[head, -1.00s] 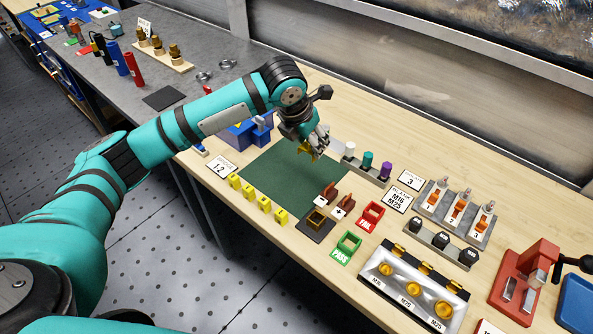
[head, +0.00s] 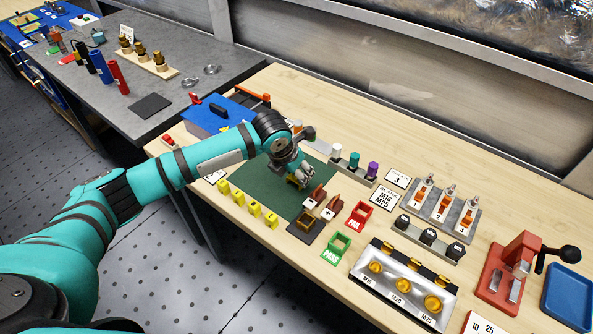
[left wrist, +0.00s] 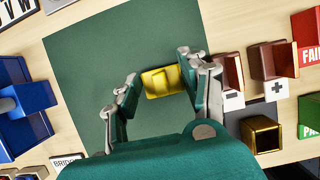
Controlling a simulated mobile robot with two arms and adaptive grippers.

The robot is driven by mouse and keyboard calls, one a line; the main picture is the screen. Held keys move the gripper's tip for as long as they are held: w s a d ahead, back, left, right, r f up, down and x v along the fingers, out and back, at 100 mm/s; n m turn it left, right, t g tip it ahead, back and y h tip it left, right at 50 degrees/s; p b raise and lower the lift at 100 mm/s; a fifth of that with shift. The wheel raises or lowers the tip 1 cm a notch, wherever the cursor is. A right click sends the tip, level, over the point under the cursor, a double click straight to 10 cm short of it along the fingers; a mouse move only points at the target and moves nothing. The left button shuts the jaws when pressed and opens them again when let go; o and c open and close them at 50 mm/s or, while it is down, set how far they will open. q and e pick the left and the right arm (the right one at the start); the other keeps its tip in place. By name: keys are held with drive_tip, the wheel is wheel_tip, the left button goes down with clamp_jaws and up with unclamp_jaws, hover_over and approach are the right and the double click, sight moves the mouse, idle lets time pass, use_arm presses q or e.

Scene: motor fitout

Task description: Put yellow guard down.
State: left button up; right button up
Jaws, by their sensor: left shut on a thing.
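The yellow guard (left wrist: 162,82) is a small yellow piece between the fingers of my left gripper (left wrist: 160,78) in the left wrist view. My left gripper (head: 298,182) is shut on it in the head view, low over the near right part of the dark green mat (head: 262,178). The fingers hide part of the guard in the head view, and I cannot tell whether it touches the mat. The mat (left wrist: 80,60) also shows bare around the guard in the left wrist view. My right gripper is not in view.
Several yellow blocks (head: 254,208) line the mat's near edge. Brown terminals (head: 328,211) and a black plate with a brass frame (head: 305,221) stand close right. Green PASS (head: 336,248) and red FAIL (head: 359,216) trays lie further right. A blue box (head: 207,117) stands behind the arm.

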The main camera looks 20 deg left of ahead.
use_arm(q)
drive_tip(key=o, duration=0.8)
drive_tip(key=shift+o, duration=0.2)
drive_tip(key=v, duration=1.2)
drive_tip(key=shift+b, duration=0.45)
drive_tip(key=shift+w+r, duration=0.1)
